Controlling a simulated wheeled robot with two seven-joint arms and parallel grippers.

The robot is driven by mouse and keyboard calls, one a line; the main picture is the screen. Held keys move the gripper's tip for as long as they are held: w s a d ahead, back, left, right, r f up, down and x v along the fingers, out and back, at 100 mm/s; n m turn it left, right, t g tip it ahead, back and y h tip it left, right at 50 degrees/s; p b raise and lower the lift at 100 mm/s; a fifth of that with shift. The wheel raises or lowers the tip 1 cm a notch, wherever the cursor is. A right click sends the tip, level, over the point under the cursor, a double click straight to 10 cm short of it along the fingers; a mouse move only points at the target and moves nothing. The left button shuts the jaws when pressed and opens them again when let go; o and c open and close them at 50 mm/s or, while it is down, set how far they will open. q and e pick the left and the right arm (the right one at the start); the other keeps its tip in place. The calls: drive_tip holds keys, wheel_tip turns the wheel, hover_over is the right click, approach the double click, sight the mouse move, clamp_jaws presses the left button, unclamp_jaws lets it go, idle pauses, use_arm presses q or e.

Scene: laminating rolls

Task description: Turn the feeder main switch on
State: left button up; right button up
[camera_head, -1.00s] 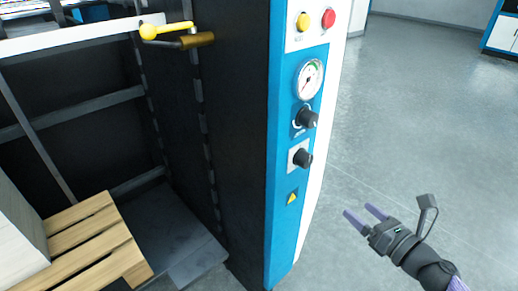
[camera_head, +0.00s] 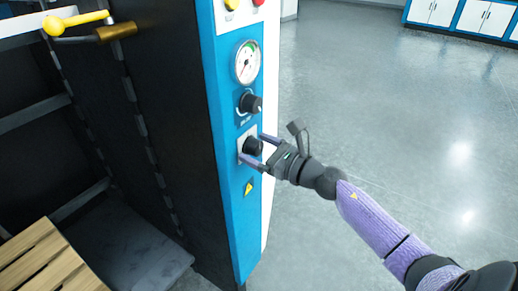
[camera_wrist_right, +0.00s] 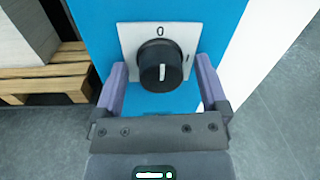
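The feeder main switch is a black rotary knob (camera_head: 252,146) on a pale square plate, low on the blue panel (camera_head: 235,215). In the right wrist view the knob (camera_wrist_right: 160,66) shows a white mark pointing up toward the "0" on its plate (camera_wrist_right: 128,36); another mark sits at the plate's right. My right gripper (camera_head: 256,149) is open, with one finger on each side of the knob. In the wrist view its fingers (camera_wrist_right: 160,82) stand apart, left and right of the knob; I cannot tell whether they touch it. My left gripper is not in view.
Above the switch are another black knob (camera_head: 251,103), a pressure gauge (camera_head: 247,62), and yellow and red buttons. A yellow-ended lever (camera_head: 75,20) sticks out at the upper left. A wooden pallet (camera_head: 45,262) lies at lower left. The floor right of the panel is clear.

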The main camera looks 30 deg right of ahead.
drive_tip(key=c, duration=1)
drive_tip(key=shift+c, duration=0.9)
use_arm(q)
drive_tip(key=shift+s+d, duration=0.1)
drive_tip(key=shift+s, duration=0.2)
use_arm(e)
clamp_jaws()
